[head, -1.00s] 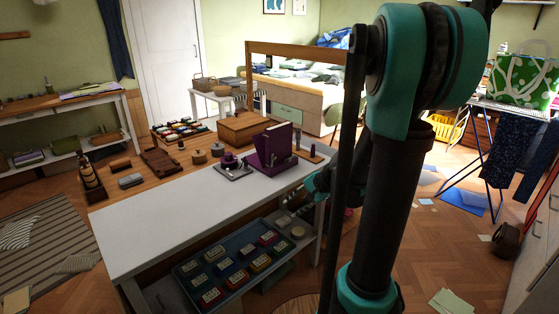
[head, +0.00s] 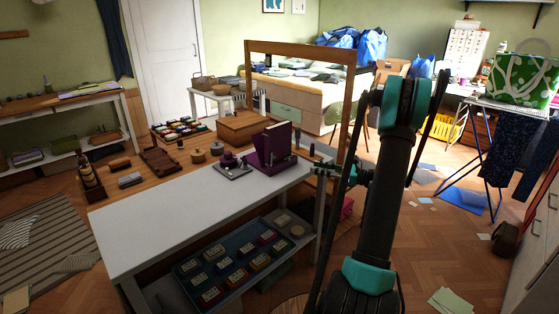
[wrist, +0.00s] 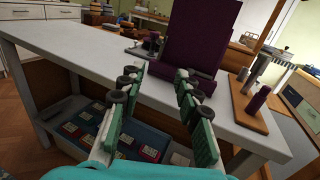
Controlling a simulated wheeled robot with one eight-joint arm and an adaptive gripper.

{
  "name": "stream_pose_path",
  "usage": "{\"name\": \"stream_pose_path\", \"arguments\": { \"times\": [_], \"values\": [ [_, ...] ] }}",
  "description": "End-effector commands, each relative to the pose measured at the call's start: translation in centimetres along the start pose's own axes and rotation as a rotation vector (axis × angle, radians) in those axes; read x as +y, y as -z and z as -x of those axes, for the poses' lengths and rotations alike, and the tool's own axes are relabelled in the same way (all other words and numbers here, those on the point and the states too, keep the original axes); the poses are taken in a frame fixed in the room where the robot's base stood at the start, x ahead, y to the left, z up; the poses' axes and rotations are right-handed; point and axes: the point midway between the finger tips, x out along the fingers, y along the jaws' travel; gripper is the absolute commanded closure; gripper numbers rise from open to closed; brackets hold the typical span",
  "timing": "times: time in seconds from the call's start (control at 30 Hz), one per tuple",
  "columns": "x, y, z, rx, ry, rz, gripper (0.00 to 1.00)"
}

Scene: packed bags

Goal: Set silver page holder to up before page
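A purple upright panel (wrist: 196,38) stands on a purple base on the table in the wrist view. It is the purple stand (head: 272,147) near the table's right end in the head view. A silver upright piece (wrist: 252,74) on a wooden base (wrist: 247,105) stands to its right, with a short purple cylinder (wrist: 258,99) on the base. I cannot tell which part is the page holder, or its setting. My gripper (wrist: 158,74) is open and empty, with its fingers in front of the table edge, apart from the stand. In the head view my gripper (head: 322,170) is small beside the table's right end.
The white table top (head: 185,215) is clear in front. A wooden box (head: 243,127) and several small tools stand behind. A blue tray (wrist: 75,125) of labelled boxes sits on the lower shelf. A wooden frame (head: 349,105) rises at the table's right end.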

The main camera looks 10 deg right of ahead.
Motion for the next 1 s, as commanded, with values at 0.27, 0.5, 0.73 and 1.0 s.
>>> {"name": "stream_pose_path", "arguments": {
  "times": [0.27, 0.5, 0.73, 1.0],
  "values": [
    [0.1, 0.0, -3.4, -0.003, -0.003, -0.003, 0.67],
    [0.1, 0.0, -8.2, -0.002, -0.003, -0.002, 0.67],
    [0.0, 0.0, -12.7, -0.002, -0.003, -0.001, 0.67],
    [0.0, 0.0, -16.4, -0.001, -0.002, -0.001, 0.67]
  ]
}}
